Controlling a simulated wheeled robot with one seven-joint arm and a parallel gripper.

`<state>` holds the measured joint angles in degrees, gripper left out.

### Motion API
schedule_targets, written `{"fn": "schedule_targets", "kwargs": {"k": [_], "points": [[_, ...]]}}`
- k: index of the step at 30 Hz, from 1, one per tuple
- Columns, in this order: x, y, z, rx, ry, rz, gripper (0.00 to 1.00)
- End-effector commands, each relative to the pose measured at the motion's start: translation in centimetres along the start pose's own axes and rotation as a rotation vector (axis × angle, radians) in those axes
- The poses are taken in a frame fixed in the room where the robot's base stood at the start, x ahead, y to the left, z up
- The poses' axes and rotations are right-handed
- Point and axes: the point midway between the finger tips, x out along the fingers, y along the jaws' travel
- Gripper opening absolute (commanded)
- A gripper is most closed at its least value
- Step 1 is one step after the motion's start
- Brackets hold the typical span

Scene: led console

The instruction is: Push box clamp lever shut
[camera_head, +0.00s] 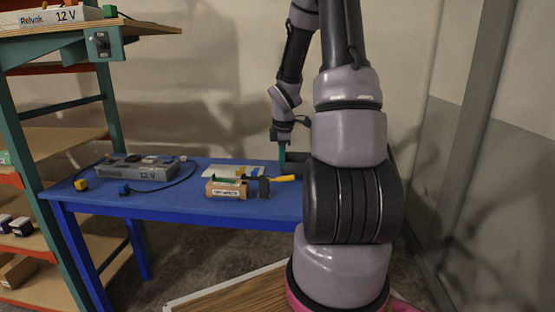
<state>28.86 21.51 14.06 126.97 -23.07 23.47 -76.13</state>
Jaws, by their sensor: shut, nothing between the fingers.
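A small brown box (226,190) with a white label stands near the front edge of the blue table (185,214). A grey upright clamp piece (264,188) is at the box's right end. A lever with a yellow handle (284,178) sticks out to the right of it, lying about level. My gripper (282,160) points down, with teal fingers that look shut and empty. It is above and behind the yellow handle in the picture. I cannot tell whether the fingertips touch anything. Part of the table to the right is hidden by my arm.
A pale flat board (228,172) lies behind the box. A green-framed shelf (105,90) stands at left; a wall closes the right.

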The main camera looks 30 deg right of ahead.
Motion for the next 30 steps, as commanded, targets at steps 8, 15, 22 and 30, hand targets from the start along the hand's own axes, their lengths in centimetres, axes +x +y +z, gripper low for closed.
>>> {"fn": "schedule_targets", "kwargs": {"k": [8, 15, 22, 30], "points": [[0.5, -0.3, 0.9, 0.015, 0.07, 0.017, 0.0], [1.3, -0.8, 1.9, 0.016, 0.068, 0.013, 0.0], [2.3, -1.2, 2.8, 0.015, 0.068, 0.014, 0.0], [3.0, -1.5, 3.3, 0.015, 0.068, 0.015, 0.0]]}}
